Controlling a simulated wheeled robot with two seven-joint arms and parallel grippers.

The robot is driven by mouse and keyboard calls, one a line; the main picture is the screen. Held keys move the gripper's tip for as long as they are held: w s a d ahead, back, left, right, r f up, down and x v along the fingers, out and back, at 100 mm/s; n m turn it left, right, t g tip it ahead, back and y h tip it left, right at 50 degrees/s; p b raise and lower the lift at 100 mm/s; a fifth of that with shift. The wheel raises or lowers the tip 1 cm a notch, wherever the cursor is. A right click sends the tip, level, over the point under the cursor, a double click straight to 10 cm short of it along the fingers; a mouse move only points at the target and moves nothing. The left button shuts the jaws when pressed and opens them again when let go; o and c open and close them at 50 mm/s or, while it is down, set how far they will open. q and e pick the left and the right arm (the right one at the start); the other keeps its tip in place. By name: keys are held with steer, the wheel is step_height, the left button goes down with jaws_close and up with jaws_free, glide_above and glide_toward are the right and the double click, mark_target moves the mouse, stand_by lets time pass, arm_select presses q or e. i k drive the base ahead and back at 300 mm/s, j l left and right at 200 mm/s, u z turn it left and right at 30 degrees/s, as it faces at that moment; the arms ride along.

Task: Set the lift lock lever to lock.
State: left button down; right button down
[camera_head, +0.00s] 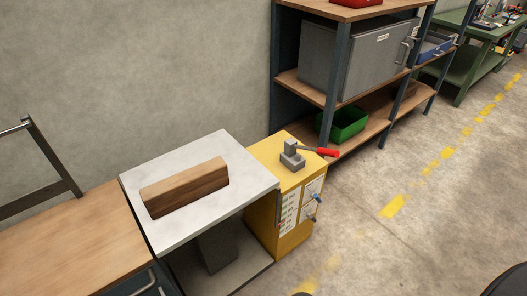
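A yellow cabinet (263,212) stands at the right end of a grey-topped table. On its top is a grey metal block mechanism (291,156) with a lever whose red handle (327,152) points right, past the cabinet's edge. The cabinet's front has white label panels (289,213) and small levers or knobs, one with a blue end (317,197) and another lower down (311,218). The label text is too small to read, so I cannot tell which control is the lift lock lever or its setting. Neither gripper is in view.
A wooden block (185,187) lies on the grey-topped table (226,150). A wooden workbench (70,240) adjoins it on the left. A shelf rack (338,80) with a grey cabinet (372,62) and green bin (345,124) stands behind. The floor (390,240) at right is clear.

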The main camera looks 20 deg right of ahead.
mark_target(310, 216)
steer(key=z, duration=1.05)
